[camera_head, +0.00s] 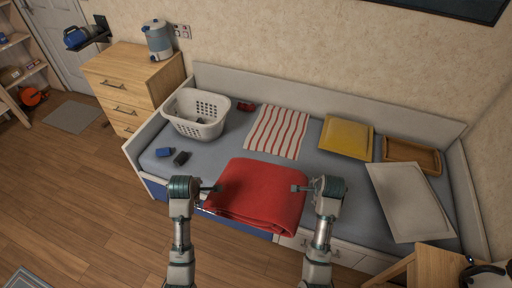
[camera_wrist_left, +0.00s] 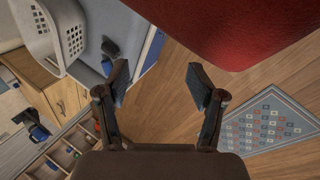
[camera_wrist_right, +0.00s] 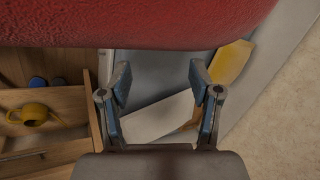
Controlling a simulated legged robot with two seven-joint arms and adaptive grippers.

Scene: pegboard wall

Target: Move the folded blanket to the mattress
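The folded red blanket (camera_head: 258,192) lies across the front edge of the bed in the head view, overlapping the grey-blue mattress (camera_head: 232,142). I cannot tell whether it rests there or is held up. My left gripper (camera_head: 217,188) is at its left side and my right gripper (camera_head: 295,188) at its right side, both pointing inward. In the left wrist view the fingers (camera_wrist_left: 160,82) are apart with nothing between them, and the blanket (camera_wrist_left: 235,25) is at top right. In the right wrist view the fingers (camera_wrist_right: 160,80) are also apart, and the blanket (camera_wrist_right: 140,25) spans the top.
On the mattress are a white basket (camera_head: 196,113), a striped cloth (camera_head: 277,132), a yellow cushion (camera_head: 346,138), a wooden tray (camera_head: 412,155), a pale flat panel (camera_head: 398,200) and small blue and black items. A dresser (camera_head: 130,85) stands left; an open drawer unit (camera_head: 436,268) stands right.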

